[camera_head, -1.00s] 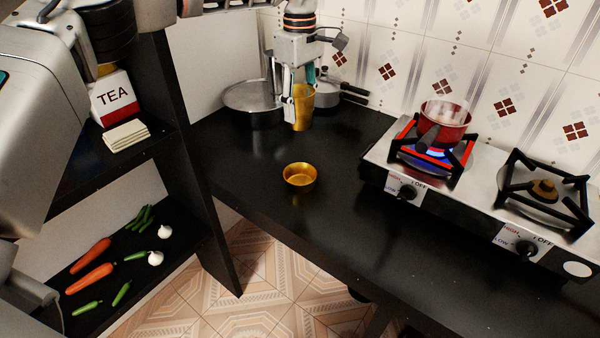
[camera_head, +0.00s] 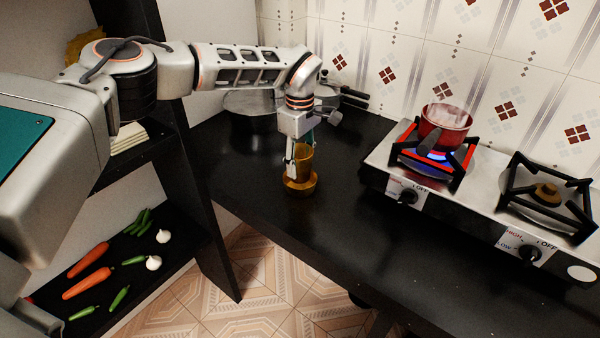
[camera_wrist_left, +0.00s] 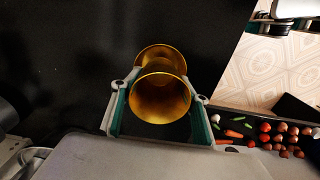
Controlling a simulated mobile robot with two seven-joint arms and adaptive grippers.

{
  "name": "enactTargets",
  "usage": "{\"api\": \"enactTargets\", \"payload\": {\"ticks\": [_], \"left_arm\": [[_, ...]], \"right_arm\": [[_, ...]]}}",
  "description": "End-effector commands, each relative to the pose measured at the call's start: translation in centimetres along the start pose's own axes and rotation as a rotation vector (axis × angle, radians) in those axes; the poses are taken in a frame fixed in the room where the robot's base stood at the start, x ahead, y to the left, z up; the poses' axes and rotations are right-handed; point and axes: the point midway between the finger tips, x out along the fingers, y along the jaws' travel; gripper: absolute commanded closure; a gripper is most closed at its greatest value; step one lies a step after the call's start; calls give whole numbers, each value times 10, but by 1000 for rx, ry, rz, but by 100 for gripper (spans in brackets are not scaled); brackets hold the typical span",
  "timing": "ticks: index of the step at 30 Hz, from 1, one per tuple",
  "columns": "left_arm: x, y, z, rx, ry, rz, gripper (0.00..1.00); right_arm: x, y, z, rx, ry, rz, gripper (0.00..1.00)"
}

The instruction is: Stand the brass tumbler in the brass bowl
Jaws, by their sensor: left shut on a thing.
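The brass tumbler (camera_head: 305,157) is held about upright in my left gripper (camera_head: 299,161), which is shut on it. In the left wrist view the tumbler's open mouth (camera_wrist_left: 160,98) lies between the two fingers. The brass bowl (camera_head: 300,188) stands on the black counter directly below. The tumbler's lower end overlaps the bowl's opening; I cannot tell whether it touches the bowl's floor. In the left wrist view part of the bowl (camera_wrist_left: 158,50) shows beyond the tumbler. My right gripper is in neither current view.
A stove (camera_head: 377,160) stands right, with a steaming red pot (camera_head: 446,124) over a lit burner. A large metal pan (camera_head: 248,102) sits behind my left arm. The counter (camera_head: 345,225) is clear in front of the bowl. A shelf with vegetables (camera_head: 90,285) is at left.

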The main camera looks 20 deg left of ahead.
Motion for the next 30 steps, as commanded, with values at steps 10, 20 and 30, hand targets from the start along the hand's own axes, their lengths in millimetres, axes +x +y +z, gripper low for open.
{"api": "enactTargets", "payload": {"ticks": [10,20,30], "left_arm": [[39,-1,0,2,0,-2,79],[47,-3,1,3,0,-9,79],[57,-4,1,5,1,-12,79]], "right_arm": [[1,-1,4,0,-5,-1,60],[2,-1,7,-1,-8,-1,60],[2,0,6,-3,-4,0,60]]}}
